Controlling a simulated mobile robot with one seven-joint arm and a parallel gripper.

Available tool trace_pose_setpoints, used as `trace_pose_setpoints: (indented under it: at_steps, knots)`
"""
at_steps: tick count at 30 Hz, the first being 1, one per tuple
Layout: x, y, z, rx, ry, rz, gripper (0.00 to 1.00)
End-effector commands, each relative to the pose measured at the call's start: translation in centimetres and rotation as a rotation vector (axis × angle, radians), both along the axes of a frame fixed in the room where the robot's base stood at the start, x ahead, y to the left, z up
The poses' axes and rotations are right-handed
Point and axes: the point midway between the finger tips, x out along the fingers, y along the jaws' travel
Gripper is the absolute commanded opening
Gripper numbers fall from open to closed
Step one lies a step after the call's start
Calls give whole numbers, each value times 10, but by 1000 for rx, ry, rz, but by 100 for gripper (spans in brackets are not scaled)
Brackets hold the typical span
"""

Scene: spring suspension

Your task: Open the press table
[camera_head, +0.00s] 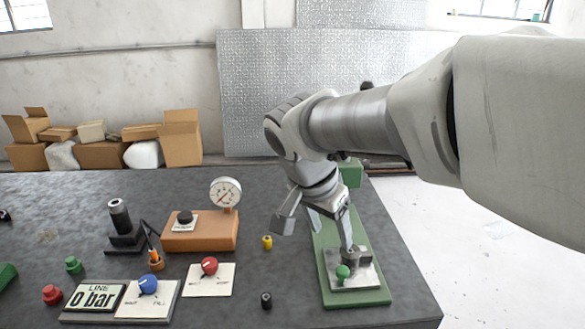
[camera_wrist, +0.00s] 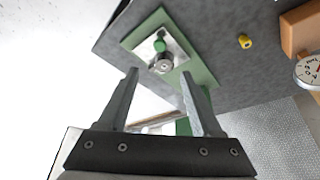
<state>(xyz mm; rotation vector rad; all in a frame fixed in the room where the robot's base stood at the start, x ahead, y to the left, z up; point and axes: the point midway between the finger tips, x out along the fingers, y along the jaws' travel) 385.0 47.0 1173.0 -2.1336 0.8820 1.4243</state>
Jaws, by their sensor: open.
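The press has a long green base (camera_head: 377,297) at the right end of the table. A grey metal plate (camera_head: 366,280) lies on its near end, with a green knob (camera_head: 343,271) and a short round metal post (camera_head: 351,257). In the wrist view the green knob (camera_wrist: 160,46) and the metal post (camera_wrist: 164,64) stand just past the fingertips. My gripper (camera_head: 334,240) is open and empty, pointing down above the press base. In the wrist view its fingers (camera_wrist: 159,75) are spread wide. My arm hides the far part of the press.
The dark table (camera_head: 220,310) also holds an orange block (camera_head: 203,240) with a gauge (camera_head: 225,193), a red-knob panel (camera_head: 209,282), a blue-knob panel (camera_head: 148,300), and small yellow (camera_head: 267,242) and black (camera_head: 266,300) pieces. The table's right edge is close to the press.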

Motion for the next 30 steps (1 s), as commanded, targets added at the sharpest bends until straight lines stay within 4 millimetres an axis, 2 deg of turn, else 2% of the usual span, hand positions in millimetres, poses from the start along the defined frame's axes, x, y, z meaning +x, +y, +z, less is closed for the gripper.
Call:
trace_pose_setpoints:
  at_steps: [1,6,20,23,30]
  knots:
    - [-1,2,8,2,-3,0,66]
    - [-6,6,20,1,-1,0,66]
    - [-10,4,23,3,3,17,66]
    - [-21,-4,24,12,9,67,66]
    - [-64,-28,23,33,15,300,66]
